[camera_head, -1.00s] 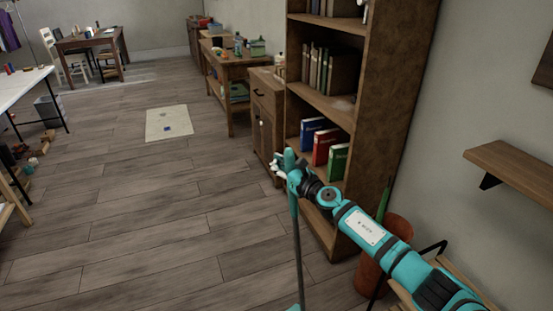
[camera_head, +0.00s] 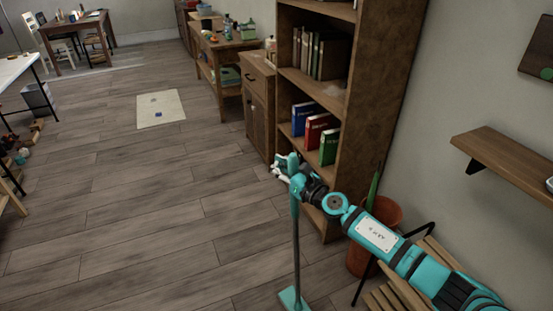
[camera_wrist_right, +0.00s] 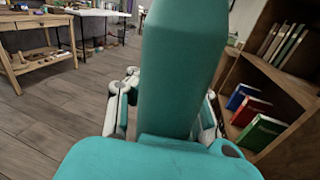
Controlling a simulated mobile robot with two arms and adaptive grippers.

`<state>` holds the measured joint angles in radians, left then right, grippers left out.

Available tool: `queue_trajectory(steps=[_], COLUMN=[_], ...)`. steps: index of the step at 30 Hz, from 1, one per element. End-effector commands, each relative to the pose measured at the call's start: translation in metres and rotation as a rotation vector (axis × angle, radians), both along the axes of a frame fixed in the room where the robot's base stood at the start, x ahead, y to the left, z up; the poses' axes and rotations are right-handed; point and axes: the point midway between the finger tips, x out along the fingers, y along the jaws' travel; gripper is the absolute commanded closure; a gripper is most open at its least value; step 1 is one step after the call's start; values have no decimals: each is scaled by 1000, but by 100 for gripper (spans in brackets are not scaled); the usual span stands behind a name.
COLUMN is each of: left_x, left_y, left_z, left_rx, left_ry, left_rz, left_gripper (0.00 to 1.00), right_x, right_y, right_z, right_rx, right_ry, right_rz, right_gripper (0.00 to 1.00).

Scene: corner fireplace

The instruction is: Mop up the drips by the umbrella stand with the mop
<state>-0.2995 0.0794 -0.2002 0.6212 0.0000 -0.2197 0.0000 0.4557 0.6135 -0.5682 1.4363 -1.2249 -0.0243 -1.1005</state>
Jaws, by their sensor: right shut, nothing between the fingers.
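The mop (camera_head: 296,245) stands almost upright in the head view, with a thin grey pole, a teal upper part and a flat teal foot at the lower edge. My right gripper (camera_head: 282,168) is shut at the mop's top; whether the fingers touch it is unclear. In the right wrist view a broad teal shape (camera_wrist_right: 180,70) fills the middle, with pale finger parts on both sides. A terracotta container (camera_head: 388,212) with a green pointed thing in it stands right of the bookcase, partly behind my right arm; I cannot tell whether it is the umbrella stand. I see no drips. My left gripper is not in view.
A wooden bookcase (camera_head: 362,120) with books stands just behind my right gripper. A slatted wooden seat (camera_head: 385,297) is at lower right, below a wall shelf (camera_head: 505,160). A pale mat (camera_head: 160,108) lies farther off. The plank floor at left and centre is largely clear.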

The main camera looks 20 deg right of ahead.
Motion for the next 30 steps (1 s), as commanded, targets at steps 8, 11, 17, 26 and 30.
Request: queue_trajectory(steps=[8, 11, 17, 26, 30], left_x=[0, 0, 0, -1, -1], left_y=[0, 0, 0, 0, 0], left_z=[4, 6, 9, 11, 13], left_rx=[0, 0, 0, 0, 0], left_ry=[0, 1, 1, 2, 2], left_rz=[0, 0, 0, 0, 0], left_gripper=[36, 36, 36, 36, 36], right_x=[-11, -20, -36, -48, -61], right_y=[-1, -1, -3, -4, -5], right_z=[0, 0, -1, -2, -2], right_rx=[0, 0, -1, 0, -2], right_ry=[1, 1, 0, 1, 2], right_rz=[0, 1, -1, 1, 0], right_gripper=[100, 100, 100, 100, 100])
